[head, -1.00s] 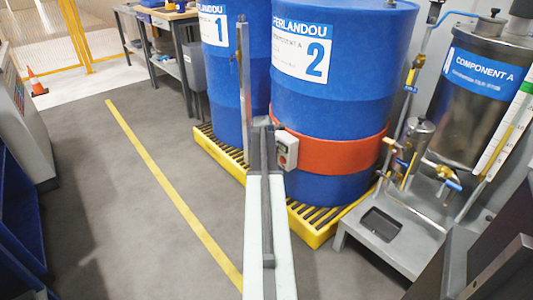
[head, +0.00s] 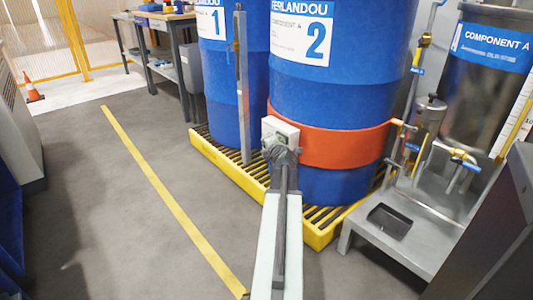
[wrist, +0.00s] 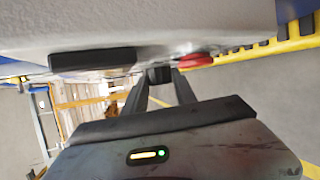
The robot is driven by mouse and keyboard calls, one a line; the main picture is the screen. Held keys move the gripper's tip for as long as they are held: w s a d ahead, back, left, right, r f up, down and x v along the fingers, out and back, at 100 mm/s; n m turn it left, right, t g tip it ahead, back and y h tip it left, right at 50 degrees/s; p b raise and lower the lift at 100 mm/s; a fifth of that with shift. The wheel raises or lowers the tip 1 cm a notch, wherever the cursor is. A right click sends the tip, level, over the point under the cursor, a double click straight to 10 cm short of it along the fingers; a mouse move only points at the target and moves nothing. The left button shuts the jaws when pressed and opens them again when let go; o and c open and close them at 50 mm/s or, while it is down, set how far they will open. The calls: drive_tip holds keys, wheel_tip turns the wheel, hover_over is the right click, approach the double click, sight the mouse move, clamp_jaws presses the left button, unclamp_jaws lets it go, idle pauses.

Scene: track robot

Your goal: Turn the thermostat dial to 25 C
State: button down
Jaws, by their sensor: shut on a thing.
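The thermostat box (head: 283,128) is pale grey and sits on the orange heater band (head: 345,147) around the blue drum marked 2 (head: 340,85). My gripper (head: 281,153) is at the front of this box in the head view and hides much of its face. In the wrist view the box's pale underside (wrist: 150,30) fills the top. There the fingers of my gripper (wrist: 160,77) close on a small dark dial (wrist: 160,74). A red round part (wrist: 195,61) sits just right of it. The dial's scale and pointer cannot be read.
A grey upright post (head: 243,85) stands left of the box, close to the arm. Both drums stand on a yellow grated pallet (head: 320,235). A steel stand (head: 385,235) with valves is at right. The grey floor (head: 110,200) at left is clear.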

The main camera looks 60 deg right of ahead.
drive_tip(key=shift+t+b, duration=0.4)
drive_tip(key=c, duration=1)
unclamp_jaws()
drive_tip(key=p+v, duration=0.2)
drive_tip(key=v, duration=0.5)
drive_tip(key=shift+s+a, duration=0.25)
drive_tip(key=shift+a, duration=0.05)
